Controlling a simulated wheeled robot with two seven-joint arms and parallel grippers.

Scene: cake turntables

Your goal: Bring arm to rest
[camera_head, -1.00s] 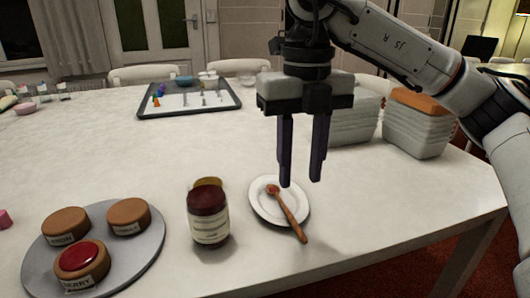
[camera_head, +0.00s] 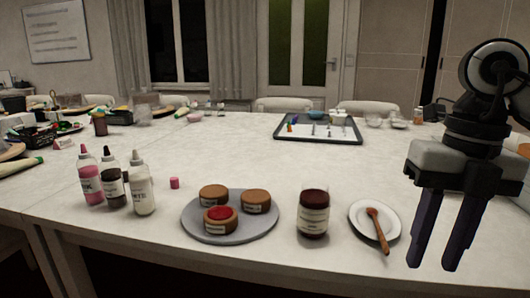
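My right gripper (camera_head: 440,266) hangs at the right side of the head view, fingers pointing down. Its two dark fingers are apart with nothing between them. It is to the right of a white saucer (camera_head: 357,218), which holds a wooden spoon (camera_head: 379,232) with a reddish tip. A jar with a dark red lid (camera_head: 313,214) stands left of the saucer. A grey turntable (camera_head: 260,224) farther left bears three small cakes, the front one (camera_head: 220,220) topped with red. My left gripper is not in view.
Three squeeze bottles (camera_head: 142,188) stand left of the turntable beside a small pink cap (camera_head: 174,183). A dark-rimmed tray (camera_head: 350,140) with small items lies farther back. Several items crowd the table's far left. The white table (camera_head: 230,160) is clear in its middle.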

